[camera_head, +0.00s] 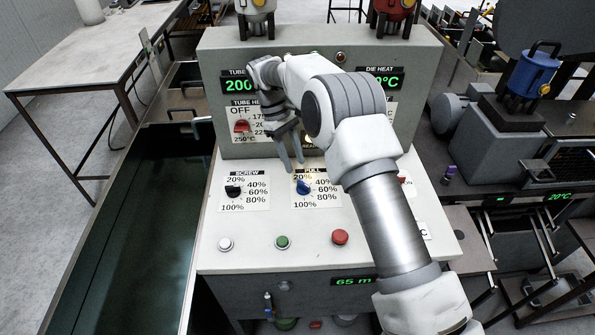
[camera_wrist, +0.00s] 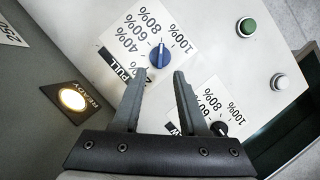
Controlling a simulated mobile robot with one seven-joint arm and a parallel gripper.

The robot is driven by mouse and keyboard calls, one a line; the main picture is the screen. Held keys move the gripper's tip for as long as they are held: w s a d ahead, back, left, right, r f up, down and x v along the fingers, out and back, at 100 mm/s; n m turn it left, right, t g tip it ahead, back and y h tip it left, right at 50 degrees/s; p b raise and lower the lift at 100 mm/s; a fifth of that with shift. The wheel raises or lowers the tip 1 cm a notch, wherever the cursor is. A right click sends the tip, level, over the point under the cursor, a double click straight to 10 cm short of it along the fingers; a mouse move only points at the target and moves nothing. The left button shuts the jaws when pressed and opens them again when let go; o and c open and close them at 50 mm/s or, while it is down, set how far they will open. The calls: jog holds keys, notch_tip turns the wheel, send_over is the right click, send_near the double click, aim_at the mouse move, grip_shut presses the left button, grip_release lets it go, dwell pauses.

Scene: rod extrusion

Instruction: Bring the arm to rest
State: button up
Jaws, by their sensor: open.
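My arm reaches over the control panel (camera_head: 260,225), bent at the elbow. My gripper (camera_head: 293,166) hangs above the back of the panel in the head view, fingers down. In the wrist view my gripper (camera_wrist: 161,73) shows its two fingers apart with nothing between them. The blue PULL knob (camera_head: 303,187) is just in front of the fingertips; in the wrist view the blue knob (camera_wrist: 160,56) lies beyond them. I cannot tell the exact gap. The black SCREW knob (camera_head: 233,191) is to the left. Part of the upright panel is hidden by my arm.
A lit READY lamp (camera_wrist: 72,99) is near the fingers. White (camera_head: 225,244), green (camera_head: 282,242) and red (camera_head: 340,237) buttons line the front. The red TUBE HEAT knob (camera_head: 242,126) is on the upright face. A dark trough (camera_head: 130,230) runs along the left.

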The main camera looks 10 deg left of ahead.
jog(key=shift+v, duration=0.75)
jog(key=s+d+r+m+t+y, duration=0.1)
jog(key=s+d+r+m+t, duration=0.15)
jog(key=d+r, duration=0.65)
jog(key=s+d+r+m+t+y, duration=0.1)
jog(key=s+d+r+m, duration=0.4)
jog(key=r, duration=0.6)
jog(key=s+d+m+t+y, duration=0.1)
jog(key=s+d+m+t, duration=0.1)
jog(key=s+d, duration=0.5)
jog(key=s+d+m+t, duration=0.2)
jog(key=s+d, duration=0.5)
jog(key=s, duration=0.6)
jog(key=shift+s+r+y, duration=0.35)
jog(key=shift+s+y, duration=0.05)
